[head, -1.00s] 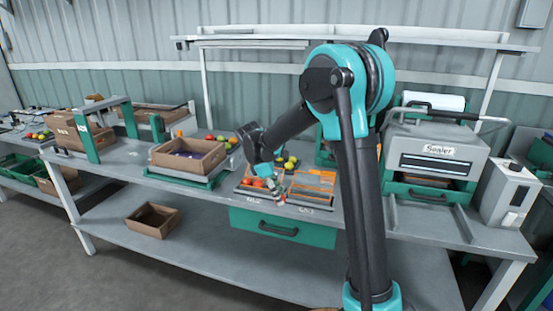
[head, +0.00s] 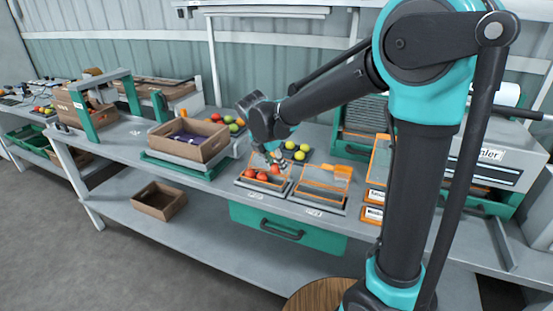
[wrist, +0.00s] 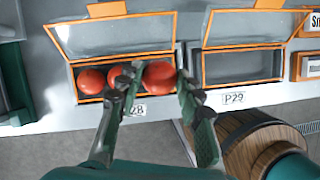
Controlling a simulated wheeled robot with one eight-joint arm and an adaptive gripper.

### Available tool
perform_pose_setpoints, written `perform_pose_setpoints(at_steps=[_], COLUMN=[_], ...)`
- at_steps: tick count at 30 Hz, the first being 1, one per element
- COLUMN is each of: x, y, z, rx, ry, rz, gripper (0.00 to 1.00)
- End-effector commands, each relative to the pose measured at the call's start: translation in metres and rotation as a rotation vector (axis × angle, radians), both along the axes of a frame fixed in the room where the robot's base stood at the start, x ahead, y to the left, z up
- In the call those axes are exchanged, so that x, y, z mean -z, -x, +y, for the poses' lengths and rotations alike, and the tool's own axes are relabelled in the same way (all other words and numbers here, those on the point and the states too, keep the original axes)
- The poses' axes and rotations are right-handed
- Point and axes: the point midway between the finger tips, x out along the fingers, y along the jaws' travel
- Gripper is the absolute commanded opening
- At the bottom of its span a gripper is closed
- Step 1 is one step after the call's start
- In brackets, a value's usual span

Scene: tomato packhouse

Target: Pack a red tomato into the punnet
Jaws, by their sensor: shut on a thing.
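My gripper (wrist: 157,78) is shut on a red tomato (wrist: 158,75), one finger on each side of it. The held tomato shows at the right end of the left punnet (wrist: 60,50), marked with a partly hidden label. Other red tomatoes (wrist: 91,81) lie in that punnet to the left; one is partly hidden by my left finger. I cannot tell whether the held tomato touches the punnet floor. In the head view my gripper (head: 271,156) is over the left punnet (head: 262,187). The right punnet (wrist: 240,66), marked P29, is open and looks empty.
Green-yellow tomatoes (head: 296,150) sit on a dark tray behind the punnets. A cardboard crate (head: 190,139) stands to the left, with mixed tomatoes (head: 225,121) behind it. The sealer (head: 480,150) is at the right. A round wooden top (head: 320,295) is below the bench front.

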Motion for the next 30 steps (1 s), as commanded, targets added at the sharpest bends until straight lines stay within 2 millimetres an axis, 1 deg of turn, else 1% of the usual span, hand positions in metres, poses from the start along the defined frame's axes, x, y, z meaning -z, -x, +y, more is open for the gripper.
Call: perform_pose_setpoints(at_steps=[6,12,18,30], x=[0.020,0.033,0.039,0.040], y=[0.000,0.000,0.000,-0.001], z=[0.000,0.000,0.000,0.000], rx=[0.001,0.002,0.002,0.002], ry=[0.000,0.000,0.000,0.000], rz=[0.000,0.000,0.000,0.000], gripper=[0.22,0.22,0.22,0.22])
